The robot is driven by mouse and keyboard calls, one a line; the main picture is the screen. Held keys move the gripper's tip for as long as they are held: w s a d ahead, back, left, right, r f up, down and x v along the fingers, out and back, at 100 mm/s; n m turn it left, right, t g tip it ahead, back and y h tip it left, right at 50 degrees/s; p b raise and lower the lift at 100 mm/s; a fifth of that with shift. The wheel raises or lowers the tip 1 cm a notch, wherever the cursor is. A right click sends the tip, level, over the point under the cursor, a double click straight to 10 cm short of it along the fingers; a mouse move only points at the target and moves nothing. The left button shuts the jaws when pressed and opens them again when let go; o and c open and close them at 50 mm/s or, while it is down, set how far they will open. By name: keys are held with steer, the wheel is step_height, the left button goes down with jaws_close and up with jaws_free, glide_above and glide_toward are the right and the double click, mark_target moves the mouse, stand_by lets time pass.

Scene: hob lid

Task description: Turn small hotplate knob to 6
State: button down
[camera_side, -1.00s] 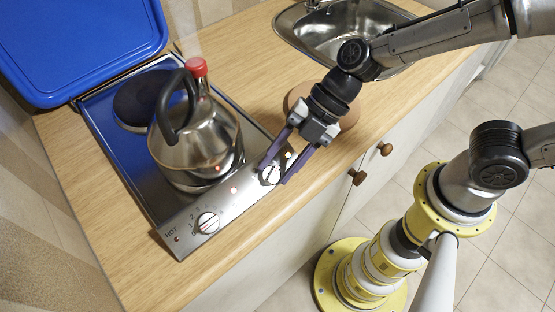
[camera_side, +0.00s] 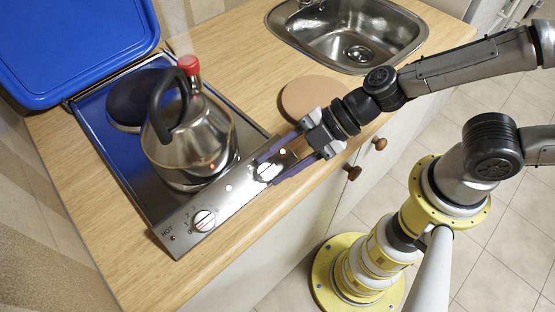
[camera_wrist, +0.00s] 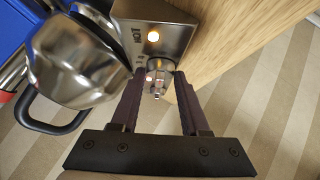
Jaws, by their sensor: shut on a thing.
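The hob's steel control panel (camera_side: 235,190) carries two knobs. The near knob (camera_side: 204,220) stands beside printed numbers at the end marked HOT, clear of my gripper. My gripper (camera_side: 269,168) is low and tilted at the panel's other end, its purple fingers on both sides of the far knob (camera_side: 265,172). In the wrist view a knob (camera_wrist: 158,78) shows between the dark fingertips of my gripper (camera_wrist: 158,76). My gripper is shut on the far knob. Its setting cannot be read. I cannot tell which knob serves the small hotplate.
A steel kettle (camera_side: 190,138) with a red cap stands on the hob close behind the panel. A dark bare hotplate (camera_side: 128,100) lies behind it. The blue lid (camera_side: 80,45) is raised. A round brown board (camera_side: 300,95) and the sink (camera_side: 345,35) are beyond. Indicator lamps are lit.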

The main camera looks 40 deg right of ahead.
steer(key=shift+c, duration=2.1)
jaws_free()
steer(key=v, duration=1.3)
steer(key=shift+d+r, duration=0.25)
steer(key=shift+d, duration=0.05)
steer(key=shift+s, duration=0.15)
steer(key=s+d+r+m+h, duration=0.2)
steer(key=d+r+m+h, duration=0.1)
steer(key=d+m, duration=0.4)
steer(key=s+d+r+m+h, duration=0.2)
steer(key=d+m+h, duration=0.4)
steer(key=m, duration=0.7)
steer(key=d, duration=0.2)
steer(key=shift+s+d+r+t, duration=0.25)
steer(key=shift+r+t, duration=0.15)
